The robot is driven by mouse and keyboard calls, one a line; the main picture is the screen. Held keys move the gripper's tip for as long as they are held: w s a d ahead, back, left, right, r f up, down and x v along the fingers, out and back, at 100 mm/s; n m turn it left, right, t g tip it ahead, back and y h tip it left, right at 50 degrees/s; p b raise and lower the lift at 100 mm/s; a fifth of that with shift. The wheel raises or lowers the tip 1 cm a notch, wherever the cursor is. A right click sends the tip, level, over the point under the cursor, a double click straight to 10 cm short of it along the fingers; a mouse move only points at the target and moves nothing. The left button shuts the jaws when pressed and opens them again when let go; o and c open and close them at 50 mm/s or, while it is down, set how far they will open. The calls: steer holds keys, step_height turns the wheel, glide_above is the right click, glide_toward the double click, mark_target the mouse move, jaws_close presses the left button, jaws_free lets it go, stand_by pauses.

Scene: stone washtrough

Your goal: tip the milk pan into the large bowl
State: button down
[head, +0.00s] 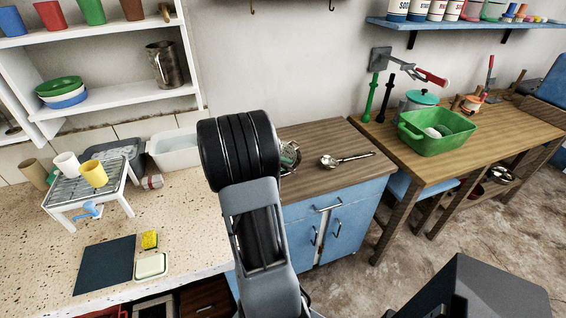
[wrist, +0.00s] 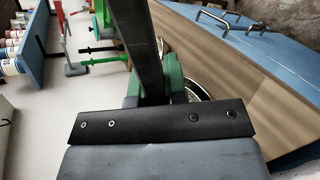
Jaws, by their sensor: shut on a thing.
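In the wrist view my gripper (wrist: 154,88) is shut on a long dark bar (wrist: 144,35), which runs up and away between its green fingers. It looks like the milk pan's handle, but the pan's body cannot be made out. A round metal rim (wrist: 196,88) shows partly behind the right finger, over the wooden top; I cannot tell whether it is the large bowl. In the head view my dark arm hides the gripper and what it holds. A shiny metal piece (head: 290,157) shows just right of the arm, mostly hidden.
A ladle (head: 346,159) lies on the blue cabinet's wooden top (head: 318,138). To the right, a table holds a green basin (head: 436,132) and a turquoise-lidded pot (head: 420,98). The left counter carries a wire rack (head: 88,187) with cups and a dark mat (head: 104,265).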

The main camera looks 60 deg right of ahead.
steer(key=shift+s+d+r+t+y+p, duration=0.1)
steer(key=shift+d+r+t+y+p, duration=0.3)
steer(key=shift+p, duration=0.75)
steer(key=shift+d+n, duration=0.25)
steer(key=shift+n, duration=0.05)
steer(key=shift+y+p, duration=0.3)
steer(key=shift+p, duration=0.1)
steer(key=shift+s+d+r+n+t+y+p, duration=0.15)
steer(key=shift+d+y+p, duration=0.25)
steer(key=shift+p, duration=0.55)
steer(key=shift+s+d+r+n+t+y+p, duration=0.15)
steer(key=shift+d+y+p, duration=0.25)
steer(key=shift+p, duration=0.5)
steer(key=shift+w+d+f, duration=0.1)
steer(key=shift+d, duration=0.05)
steer(key=shift+p, duration=0.3)
